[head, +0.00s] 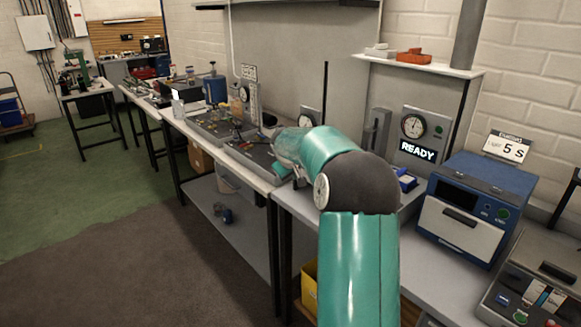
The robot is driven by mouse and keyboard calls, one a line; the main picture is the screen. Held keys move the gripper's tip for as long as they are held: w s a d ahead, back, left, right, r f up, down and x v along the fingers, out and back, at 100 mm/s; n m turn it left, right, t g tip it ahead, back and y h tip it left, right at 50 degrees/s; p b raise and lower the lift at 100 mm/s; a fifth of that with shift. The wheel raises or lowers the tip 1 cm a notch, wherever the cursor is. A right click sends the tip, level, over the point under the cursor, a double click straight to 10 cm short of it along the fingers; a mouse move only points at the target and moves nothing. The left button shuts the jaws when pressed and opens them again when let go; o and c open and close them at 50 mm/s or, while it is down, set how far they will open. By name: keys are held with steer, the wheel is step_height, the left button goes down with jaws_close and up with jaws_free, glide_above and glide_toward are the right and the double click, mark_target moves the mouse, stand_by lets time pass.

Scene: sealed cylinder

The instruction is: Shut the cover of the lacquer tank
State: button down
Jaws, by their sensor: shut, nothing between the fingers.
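I cannot pick out the lacquer tank or its cover for certain; my arm hides part of the bench. My teal arm rises from the bottom and bends away over the bench. My gripper (283,170) is small and mostly hidden at the far end of the forearm, over the bench's left part. It is shut and empty. I cannot tell whether it touches anything.
A blue oven-like box (475,208) with a white front stands on the right, with a switch box (537,290) in front. A shelf (420,64) is above. The floor at left is clear.

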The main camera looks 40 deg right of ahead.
steer(key=d, duration=0.3)
steer(key=shift+d+r, duration=0.2)
steer(key=shift+d, duration=0.05)
steer(key=shift+d, duration=0.1)
